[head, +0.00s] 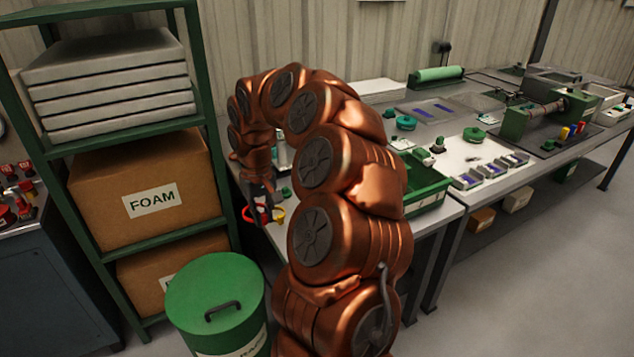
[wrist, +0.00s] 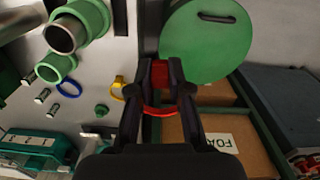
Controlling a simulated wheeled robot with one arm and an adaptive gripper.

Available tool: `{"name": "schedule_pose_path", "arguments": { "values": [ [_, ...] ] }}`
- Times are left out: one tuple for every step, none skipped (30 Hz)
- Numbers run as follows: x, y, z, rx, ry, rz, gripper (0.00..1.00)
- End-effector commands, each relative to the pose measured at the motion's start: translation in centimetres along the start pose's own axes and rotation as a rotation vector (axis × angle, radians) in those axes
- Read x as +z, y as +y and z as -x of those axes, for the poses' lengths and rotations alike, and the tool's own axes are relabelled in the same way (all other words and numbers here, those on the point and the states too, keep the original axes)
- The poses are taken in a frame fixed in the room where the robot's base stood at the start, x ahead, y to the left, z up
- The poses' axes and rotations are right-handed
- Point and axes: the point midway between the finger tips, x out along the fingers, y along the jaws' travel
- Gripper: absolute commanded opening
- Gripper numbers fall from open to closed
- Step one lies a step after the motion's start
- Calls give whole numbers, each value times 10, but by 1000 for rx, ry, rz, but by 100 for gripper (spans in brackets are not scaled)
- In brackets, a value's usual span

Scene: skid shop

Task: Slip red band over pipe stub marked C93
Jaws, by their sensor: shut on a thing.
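My gripper (wrist: 160,79) is shut on the red band (wrist: 160,111), with the band's red tab between its fingertips. In the head view my gripper (head: 264,206) holds the red band (head: 249,214) at the near left end of the bench. In the wrist view a large green-collared pipe stub (wrist: 62,37) stands at upper left, and a smaller green-collared stub (wrist: 55,68) is below it. Both are to the left of my gripper, apart from the band. No C93 mark is readable, so I cannot tell which stub bears it.
A yellow band (wrist: 117,89) lies just left of my fingers and a blue band (wrist: 69,88) beside the smaller stub. A green lidded bin (head: 215,290) and a shelf with a foam box (head: 190,185) stand left of the bench. A green tray (head: 424,184) is to the right.

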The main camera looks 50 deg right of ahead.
Motion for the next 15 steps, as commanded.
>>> {"name": "schedule_pose_path", "arguments": {
  "values": [
    [10,18,16,-2,-1,-22,1],
    [16,28,19,-2,-2,-30,1],
    [23,39,23,-3,-1,-41,1],
    [29,48,26,-4,-1,-49,1],
    [34,55,29,-4,1,-57,1],
    [40,65,33,-4,3,-67,1],
    [44,72,35,-3,5,-74,1],
    [49,78,38,-4,6,-80,1],
    [55,85,40,-4,6,-86,1],
    [59,89,42,-5,6,-92,1],
    [62,93,43,-5,6,-95,1],
    [66,98,44,-6,6,-100,1],
    [69,100,45,-5,7,-102,1],
    [71,103,46,-5,7,-104,1],
    [74,105,46,-5,8,-107,1]
  ]
}}
